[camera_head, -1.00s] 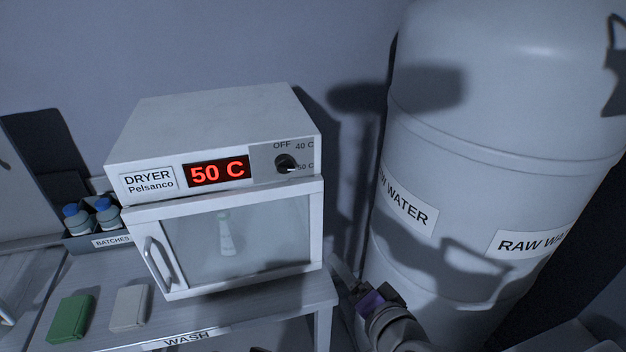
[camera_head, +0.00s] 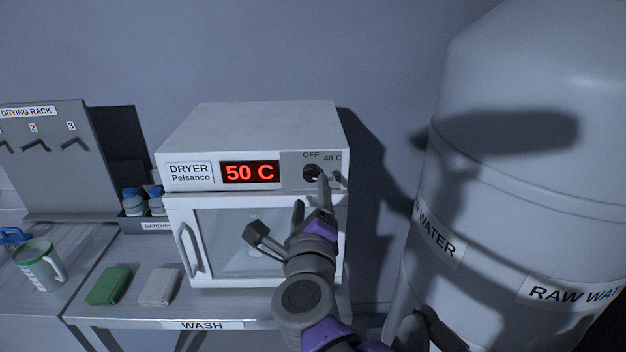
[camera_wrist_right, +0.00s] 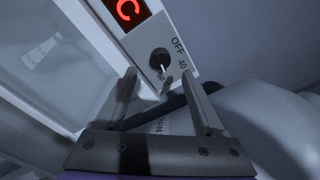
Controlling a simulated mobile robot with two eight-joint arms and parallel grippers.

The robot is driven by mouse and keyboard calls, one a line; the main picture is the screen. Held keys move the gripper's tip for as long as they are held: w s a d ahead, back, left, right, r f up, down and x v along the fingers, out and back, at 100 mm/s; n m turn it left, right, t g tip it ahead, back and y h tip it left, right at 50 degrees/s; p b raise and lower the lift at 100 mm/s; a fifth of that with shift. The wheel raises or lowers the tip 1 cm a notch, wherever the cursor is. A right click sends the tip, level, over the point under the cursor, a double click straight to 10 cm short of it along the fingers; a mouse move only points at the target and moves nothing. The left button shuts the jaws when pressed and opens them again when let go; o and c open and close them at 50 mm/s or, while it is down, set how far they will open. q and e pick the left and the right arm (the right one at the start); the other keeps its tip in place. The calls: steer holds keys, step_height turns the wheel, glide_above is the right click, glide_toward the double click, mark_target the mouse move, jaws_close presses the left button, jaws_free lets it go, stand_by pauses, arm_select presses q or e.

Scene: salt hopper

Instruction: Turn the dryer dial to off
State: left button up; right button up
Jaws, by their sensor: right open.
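The white dryer (camera_head: 250,130) stands on the wash bench and its red display (camera_head: 250,172) reads 50 C. Its black dial (camera_head: 311,173) is on the right of the front panel, marked OFF, 40 C and 50 C. In the right wrist view the dial (camera_wrist_right: 160,58) shows a white pointer mark towards the 50 mark. My right gripper (camera_head: 311,196) is in front of the panel, just below the dial. In the right wrist view the gripper (camera_wrist_right: 158,78) is open and empty, the dial lying beyond and between its fingertips.
The dryer door (camera_head: 230,230) is shut below the panel, with its handle (camera_head: 187,250) at left. A large raw water tank (camera_head: 520,170) stands to the right. A green block (camera_head: 108,286), a pale block (camera_head: 159,286) and a jug (camera_head: 38,265) stand left on the benches.

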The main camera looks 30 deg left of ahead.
mark_target(312, 179)
steer(key=x, duration=0.6)
steer(key=shift+w, duration=0.15)
steer(key=shift+c, duration=0.4)
jaws_close()
